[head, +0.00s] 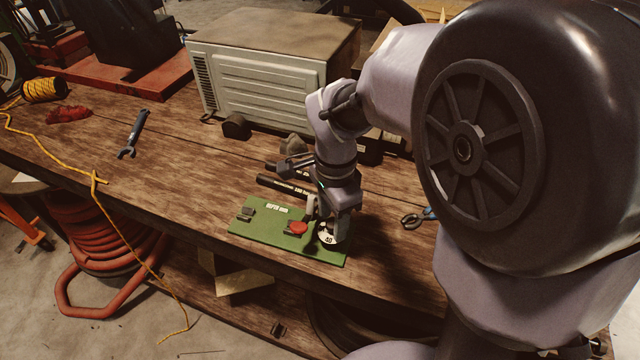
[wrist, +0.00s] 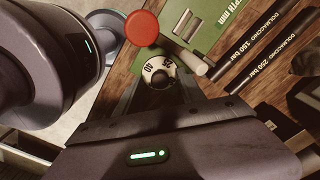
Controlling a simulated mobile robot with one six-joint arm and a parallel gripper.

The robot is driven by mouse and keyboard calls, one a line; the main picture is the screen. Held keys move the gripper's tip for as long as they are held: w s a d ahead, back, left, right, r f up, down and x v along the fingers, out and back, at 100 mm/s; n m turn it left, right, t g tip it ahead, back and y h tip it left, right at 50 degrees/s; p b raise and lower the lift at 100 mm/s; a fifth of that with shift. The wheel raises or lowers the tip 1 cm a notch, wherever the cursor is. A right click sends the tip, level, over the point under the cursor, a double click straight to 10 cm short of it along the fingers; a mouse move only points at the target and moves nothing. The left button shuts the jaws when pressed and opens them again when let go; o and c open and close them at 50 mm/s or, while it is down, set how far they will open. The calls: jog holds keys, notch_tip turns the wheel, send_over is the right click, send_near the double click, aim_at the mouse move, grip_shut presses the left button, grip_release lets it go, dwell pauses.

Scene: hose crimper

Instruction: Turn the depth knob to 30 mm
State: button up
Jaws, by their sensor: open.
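My gripper (head: 329,220) points down over the knob, open. In the wrist view its dark fingers (wrist: 160,92) reach the near side of the dial; whether they touch it is unclear.
A red button (head: 298,228) sits beside the knob, and a pale grey cylinder (wrist: 196,63) stands close by. Dark labelled bars (head: 284,186) lie behind the board. A large grey machine (head: 262,75) stands at the back. A wrench (head: 132,135) lies left; the bench between is clear.

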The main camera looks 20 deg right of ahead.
grip_shut()
jog(key=shift+r, duration=0.1)
jog(key=n+p, duration=0.2)
jog(key=n, duration=0.2)
jog(key=n+p, duration=0.2)
jog(key=n, duration=0.2)
jog(key=shift+n, duration=0.3)
jog(key=n+p, duration=0.1)
jog(key=n, duration=0.3)
jog(key=shift+n+p, duration=0.3)
jog(key=shift+p, duration=0.1)
jog(key=shift+n+p, duration=0.85)
jog(key=shift+n, duration=1.35)
